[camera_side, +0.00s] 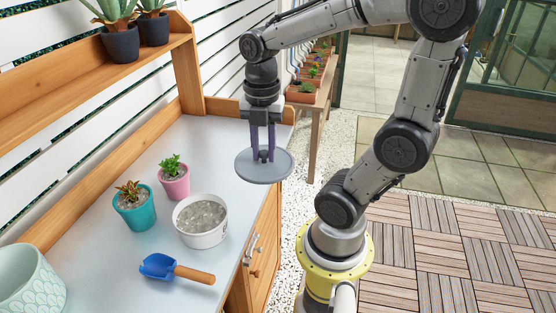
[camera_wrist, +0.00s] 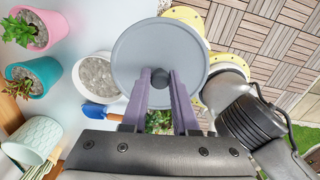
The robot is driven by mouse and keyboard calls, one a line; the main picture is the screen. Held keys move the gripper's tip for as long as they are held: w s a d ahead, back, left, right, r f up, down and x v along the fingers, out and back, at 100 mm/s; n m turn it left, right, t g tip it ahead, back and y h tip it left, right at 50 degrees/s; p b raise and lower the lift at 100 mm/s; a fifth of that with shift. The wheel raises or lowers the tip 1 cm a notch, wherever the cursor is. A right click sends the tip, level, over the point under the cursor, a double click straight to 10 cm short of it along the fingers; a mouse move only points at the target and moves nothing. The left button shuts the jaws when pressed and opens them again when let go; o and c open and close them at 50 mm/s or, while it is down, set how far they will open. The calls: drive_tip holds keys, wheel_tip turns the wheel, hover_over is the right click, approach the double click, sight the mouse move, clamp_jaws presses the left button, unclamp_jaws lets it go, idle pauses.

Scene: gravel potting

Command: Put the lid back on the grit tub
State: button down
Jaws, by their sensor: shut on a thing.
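My gripper (camera_side: 263,153) is shut on the knob of the grey round lid (camera_side: 251,170) and holds it in the air near the bench's right edge. The lid hangs about level, behind and to the right of the tub in the side view. The white grit tub (camera_side: 201,238) stands uncovered on the bench, with grey grit (camera_side: 202,217) inside. In the wrist view my gripper (camera_wrist: 160,80) has its fingers at the knob of the lid (camera_wrist: 185,45). The tub (camera_wrist: 113,94) shows to the left, its right part hidden by the lid and a finger.
A teal pot (camera_side: 136,214) and a pink pot (camera_side: 175,186) with plants stand left of the tub. A blue scoop with a wooden handle (camera_side: 193,274) lies in front of it. A pale patterned pot (camera_side: 27,285) is at the lower left. The far bench top is clear.

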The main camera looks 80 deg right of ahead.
drive_tip(key=w+a+n, duration=0.3)
drive_tip(key=w+a, duration=0.1)
drive_tip(key=w, duration=0.6)
drive_tip(key=w+a+f+n, duration=0.2)
drive_tip(key=a+f, duration=0.3)
drive_tip(key=f, duration=0.3)
drive_tip(key=shift+w+a+n, duration=0.25)
drive_tip(key=shift+a+n, duration=0.05)
drive_tip(key=shift+f, duration=0.3)
idle(1.6)
drive_tip(key=shift+c, duration=0.6)
unclamp_jaws()
drive_tip(key=shift+r, duration=0.15)
wheel_tip(320, 180, up, 7)
idle(0.9)
